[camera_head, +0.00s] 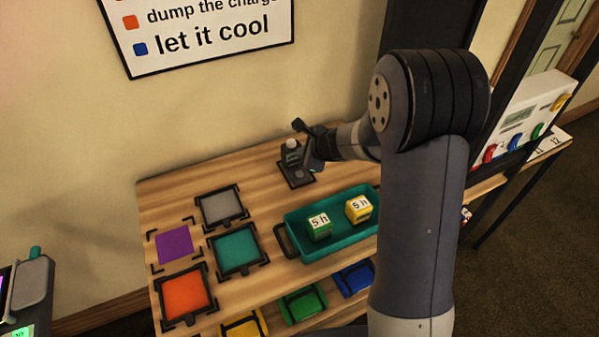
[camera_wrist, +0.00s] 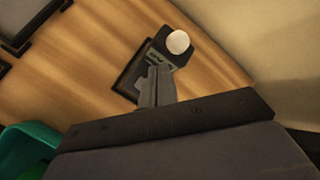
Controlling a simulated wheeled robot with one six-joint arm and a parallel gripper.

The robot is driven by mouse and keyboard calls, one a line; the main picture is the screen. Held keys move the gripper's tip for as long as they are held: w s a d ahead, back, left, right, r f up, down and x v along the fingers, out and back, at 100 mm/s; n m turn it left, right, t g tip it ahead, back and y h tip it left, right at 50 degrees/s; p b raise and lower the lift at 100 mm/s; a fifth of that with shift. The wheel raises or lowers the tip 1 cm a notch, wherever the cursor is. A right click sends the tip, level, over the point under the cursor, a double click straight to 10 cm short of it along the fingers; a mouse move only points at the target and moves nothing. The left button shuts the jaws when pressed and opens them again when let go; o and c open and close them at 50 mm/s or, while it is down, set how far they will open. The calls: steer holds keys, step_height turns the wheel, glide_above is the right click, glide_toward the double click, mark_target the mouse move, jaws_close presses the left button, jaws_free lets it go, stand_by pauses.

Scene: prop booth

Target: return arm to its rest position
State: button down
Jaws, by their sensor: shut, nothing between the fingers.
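My gripper (camera_head: 312,160) is at the end of my arm, over the back of the wooden table (camera_head: 260,170). In the wrist view the fingers of my gripper (camera_wrist: 156,88) are together with nothing between them. They are close to a small dark device (camera_head: 296,172) with a round white knob, which also shows in the wrist view (camera_wrist: 170,50). Whether the fingers touch the device, I cannot tell. My arm reaches across the right part of the table and hides part of it.
A teal tray (camera_head: 290,231) holds a green block (camera_head: 319,228) and a yellow block (camera_head: 358,209). Grey (camera_head: 221,207), purple (camera_head: 174,245), teal (camera_head: 236,251) and orange (camera_head: 185,294) squares lie left. Coloured bins, including a green one (camera_head: 303,305), sit below. A wall sign (camera_head: 205,35) hangs behind.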

steer(key=shift+f+b, duration=0.65)
steer(key=shift+f, duration=0.05)
steer(key=shift+r+p, duration=0.15)
steer(key=shift+p, duration=0.7)
step_height(320, 180, up, 5)
steer(key=p, duration=0.4)
